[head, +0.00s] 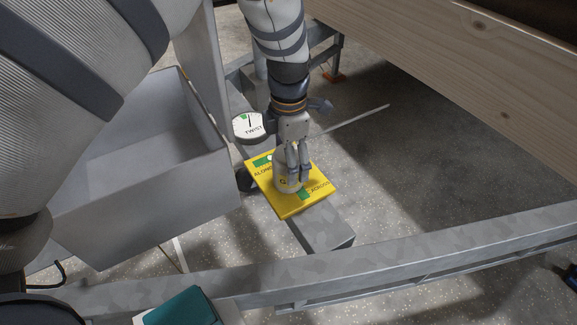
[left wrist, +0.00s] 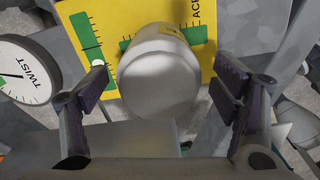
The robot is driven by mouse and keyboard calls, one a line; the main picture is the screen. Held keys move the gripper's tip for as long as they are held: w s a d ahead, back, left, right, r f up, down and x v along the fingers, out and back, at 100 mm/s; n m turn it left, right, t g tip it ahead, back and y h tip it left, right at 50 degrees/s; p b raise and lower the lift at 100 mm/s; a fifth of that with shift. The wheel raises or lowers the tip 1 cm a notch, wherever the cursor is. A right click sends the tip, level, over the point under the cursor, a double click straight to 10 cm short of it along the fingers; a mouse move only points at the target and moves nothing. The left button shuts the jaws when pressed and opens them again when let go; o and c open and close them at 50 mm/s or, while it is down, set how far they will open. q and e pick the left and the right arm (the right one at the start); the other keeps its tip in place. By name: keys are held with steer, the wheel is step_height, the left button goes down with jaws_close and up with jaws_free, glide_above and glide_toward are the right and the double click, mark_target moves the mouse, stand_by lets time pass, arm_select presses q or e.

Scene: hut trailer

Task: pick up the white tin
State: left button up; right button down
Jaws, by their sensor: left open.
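The white tin (head: 284,181) stands on a yellow board (head: 291,209) marked with green bars and black lettering. In the left wrist view the tin (left wrist: 158,78) shows as a pale rounded body between my fingers. My left gripper (head: 298,163) reaches down from above at the tin, and its fingers hide part of it. In the left wrist view my left gripper (left wrist: 165,88) is open, with one finger on each side of the tin; a gap shows on the right side. My right gripper is not in view.
A round dial marked TWIST (head: 249,125) stands beside the board's far left corner. A grey open bin (head: 160,205) is to the left. A metal rail (head: 420,248) crosses in front, and a wooden beam (head: 470,60) is at upper right. A teal-topped object (head: 182,307) sits below.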

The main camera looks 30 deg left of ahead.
arm_select(q)
step_height(320, 180, down, 3)
steer(key=shift+r, duration=0.15)
steer(key=c, duration=1.6)
